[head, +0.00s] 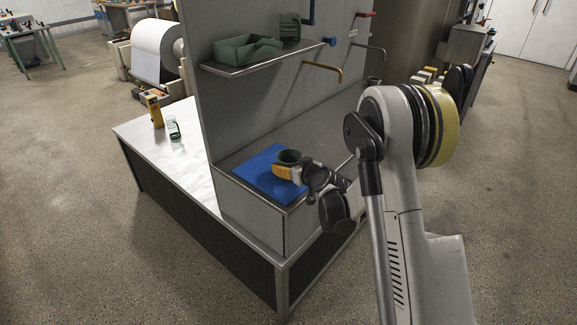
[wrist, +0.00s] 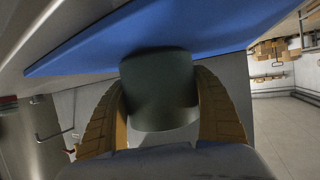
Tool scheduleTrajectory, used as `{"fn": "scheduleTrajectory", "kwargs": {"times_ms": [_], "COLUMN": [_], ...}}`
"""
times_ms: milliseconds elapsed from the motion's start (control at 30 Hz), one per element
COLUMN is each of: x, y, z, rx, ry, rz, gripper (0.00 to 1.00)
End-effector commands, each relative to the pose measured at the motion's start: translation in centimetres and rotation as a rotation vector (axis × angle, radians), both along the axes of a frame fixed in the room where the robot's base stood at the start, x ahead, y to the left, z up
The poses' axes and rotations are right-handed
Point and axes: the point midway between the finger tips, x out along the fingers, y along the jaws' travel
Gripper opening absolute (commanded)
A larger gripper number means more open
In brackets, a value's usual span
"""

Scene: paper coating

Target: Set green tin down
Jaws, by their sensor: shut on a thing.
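The green tin (head: 289,157) is a dark green, round, open-topped can over the blue mat (head: 262,181) in the head view. In the wrist view the green tin (wrist: 160,90) sits between the two yellow-brown fingers, with the blue mat (wrist: 190,35) right beside one end of it. My gripper (head: 283,172) is shut on the tin from the right side. In the wrist view both fingers of my gripper (wrist: 160,105) press along its sides. The tin looks upright. I cannot tell whether its base touches the mat.
The mat lies on a raised ledge before an upright grey panel (head: 250,110). Above, a shelf (head: 262,62) holds green containers (head: 248,48), and hooks (head: 322,72) stick out. A bottle (head: 173,130) and a yellow device (head: 155,111) stand on the white bench at left.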

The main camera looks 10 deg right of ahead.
Motion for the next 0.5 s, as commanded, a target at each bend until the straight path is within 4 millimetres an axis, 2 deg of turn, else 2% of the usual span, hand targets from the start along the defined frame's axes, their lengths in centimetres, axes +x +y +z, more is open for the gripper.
{"fn": "scheduleTrajectory", "kwargs": {"times_ms": [100, 133, 200, 500], "x": [0.03, 0.03, 0.02, 0.01], "y": [-0.01, -0.01, -0.02, -0.01], "z": [-0.28, -0.28, -0.25, -0.17], "rx": [0.000, 0.000, 0.000, 0.000], "ry": [0.000, 0.000, 0.000, 0.000], "rz": [0.000, 0.000, 0.000, 0.000], "gripper": [0.33, 0.77, 0.95, 0.95]}}
